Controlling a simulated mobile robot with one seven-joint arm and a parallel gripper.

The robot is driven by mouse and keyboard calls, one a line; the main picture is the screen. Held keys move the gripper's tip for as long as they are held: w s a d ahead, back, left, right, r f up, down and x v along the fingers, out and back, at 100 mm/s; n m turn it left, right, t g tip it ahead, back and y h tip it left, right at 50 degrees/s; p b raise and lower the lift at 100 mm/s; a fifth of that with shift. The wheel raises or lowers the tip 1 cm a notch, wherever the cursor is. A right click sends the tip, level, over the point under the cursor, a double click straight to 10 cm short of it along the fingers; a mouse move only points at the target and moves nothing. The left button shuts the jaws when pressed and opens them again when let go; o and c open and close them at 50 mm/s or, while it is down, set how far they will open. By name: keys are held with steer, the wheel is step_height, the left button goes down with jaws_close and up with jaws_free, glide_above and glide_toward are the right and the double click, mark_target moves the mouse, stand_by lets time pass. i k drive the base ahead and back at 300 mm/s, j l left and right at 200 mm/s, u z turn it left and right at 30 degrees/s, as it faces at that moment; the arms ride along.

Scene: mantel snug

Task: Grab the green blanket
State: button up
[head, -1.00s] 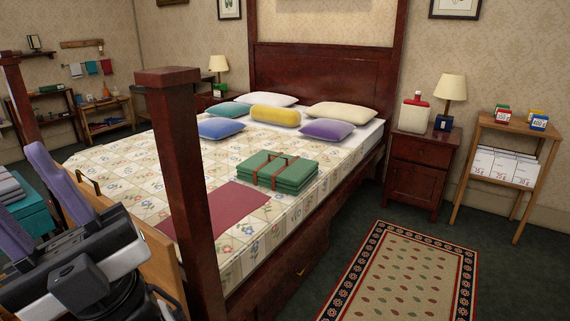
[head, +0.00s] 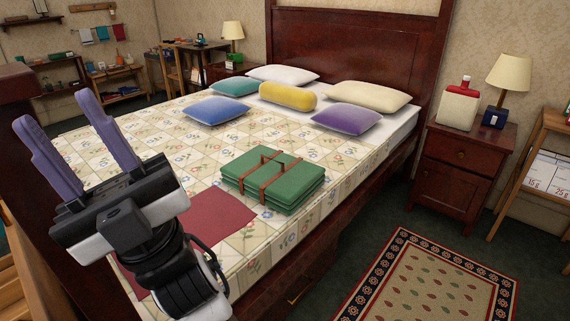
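The green blanket (head: 297,193) is folded into a flat stack and bound with brown straps that form a handle on top. It lies on the patterned quilt near the right edge of the bed (head: 230,150). My gripper (head: 62,125) is at the left of the head view, over the foot end of the bed. Its two purple fingers are spread apart and point up and to the left, with nothing between them. The gripper is well apart from the blanket, to its left in the picture.
A dark red cloth (head: 213,220) lies beside the blanket. Several pillows, such as the purple pillow (head: 346,118), lie toward the headboard. A bedpost (head: 20,140) rises at the left. A nightstand (head: 455,175) and a rug (head: 425,285) are at the right; the rug area is clear.

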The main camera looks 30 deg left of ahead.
mark_target(281, 180)
steer(key=i+u, duration=0.15)
steer(key=i, duration=0.35)
steer(key=i+l+u, duration=0.2)
steer(key=i, duration=0.3)
steer(key=j+u, duration=0.15)
steer(key=u, duration=0.2)
steer(key=i+j+u, duration=0.1)
steer(key=u, duration=0.25)
